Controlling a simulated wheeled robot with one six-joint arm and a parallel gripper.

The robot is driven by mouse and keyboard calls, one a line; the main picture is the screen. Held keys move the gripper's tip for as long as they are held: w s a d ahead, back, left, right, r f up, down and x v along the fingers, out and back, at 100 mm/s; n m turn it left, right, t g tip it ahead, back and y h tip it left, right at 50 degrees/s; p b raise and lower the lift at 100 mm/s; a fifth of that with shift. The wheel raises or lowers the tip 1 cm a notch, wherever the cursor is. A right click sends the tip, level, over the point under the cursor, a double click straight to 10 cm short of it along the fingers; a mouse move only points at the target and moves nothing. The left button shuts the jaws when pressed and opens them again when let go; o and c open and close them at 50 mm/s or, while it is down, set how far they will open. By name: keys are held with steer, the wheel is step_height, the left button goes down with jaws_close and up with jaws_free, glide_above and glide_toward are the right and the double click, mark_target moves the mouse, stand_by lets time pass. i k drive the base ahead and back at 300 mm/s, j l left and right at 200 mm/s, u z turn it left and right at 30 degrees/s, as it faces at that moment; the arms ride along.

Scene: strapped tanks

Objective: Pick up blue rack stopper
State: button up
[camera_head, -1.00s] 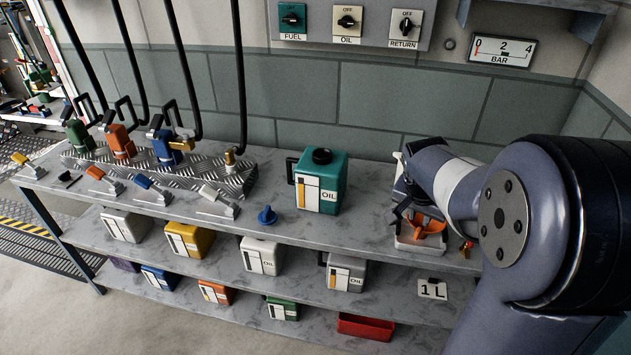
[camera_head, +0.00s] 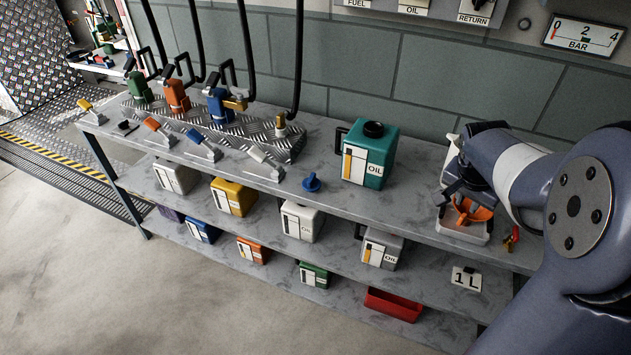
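A small blue stopper (camera_head: 312,183) with a raised knob stands on the top shelf of the grey rack (camera_head: 375,203). It is near the front edge, left of the teal OIL can (camera_head: 369,155) and right of the silver-handled lever. My gripper (camera_head: 455,198) is at the right end of the same shelf, low over a white tray (camera_head: 462,232) with an orange funnel-like piece (camera_head: 472,212) in it. It is well to the right of the stopper, with the teal can between them. The dark fingers are small and partly covered by my arm, so their opening is unclear.
Several levers with coloured handles and a treadplate block (camera_head: 255,135) with hoses fill the shelf's left part. Lower shelves hold several cans and a red bin (camera_head: 393,304). A small red-and-yellow item (camera_head: 511,239) stands beside the tray. The floor in front is clear.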

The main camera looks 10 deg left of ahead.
mark_target(312, 184)
steer(key=i+j, duration=0.25)
steer(key=i, duration=0.15)
steer(key=i+j+u, duration=0.15)
steer(key=i, duration=0.25)
steer(key=j, duration=0.1)
